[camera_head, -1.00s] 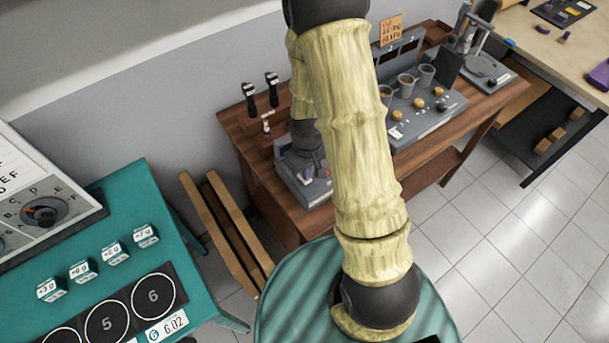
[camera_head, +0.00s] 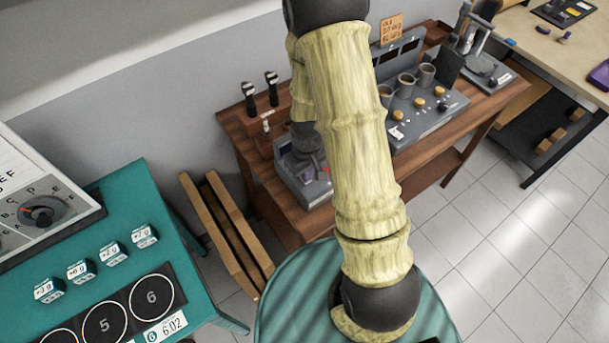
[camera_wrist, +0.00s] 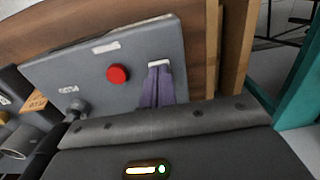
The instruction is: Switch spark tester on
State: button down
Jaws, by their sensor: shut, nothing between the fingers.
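A grey box with a sloped face (camera_head: 312,192), which I take to be the spark tester, sits on the wooden bench at its left front. In the wrist view its panel (camera_wrist: 50,72) carries a round red button (camera_wrist: 118,74), a small grey knob or post (camera_wrist: 75,108) and white labels too small to read. My gripper (camera_wrist: 159,66) is shut and empty, its purple fingers pointing at the panel beside the red button. A white strip shows at the fingertips; I cannot tell whether they touch it. In the head view my arm hides part of the box.
On the wooden bench (camera_head: 240,128), two black-handled tools stand at the back left. A grey unit with several cups and orange knobs (camera_head: 432,118) stands to the right. A green table (camera_head: 190,290) is at left, with a wooden rack (camera_head: 228,225) between it and the bench.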

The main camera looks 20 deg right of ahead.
jog(key=shift+r+p, duration=2.75)
jog(key=shift+r, duration=0.7)
jog(key=s+r+m+t+b, duration=0.2)
jog(key=s+r+m+b, duration=0.1)
jog(key=s+r+b, duration=0.4)
jog(key=shift+s+r+m+t, duration=0.3)
jog(key=shift+s+r, duration=0.1)
jog(key=shift+r, duration=0.8)
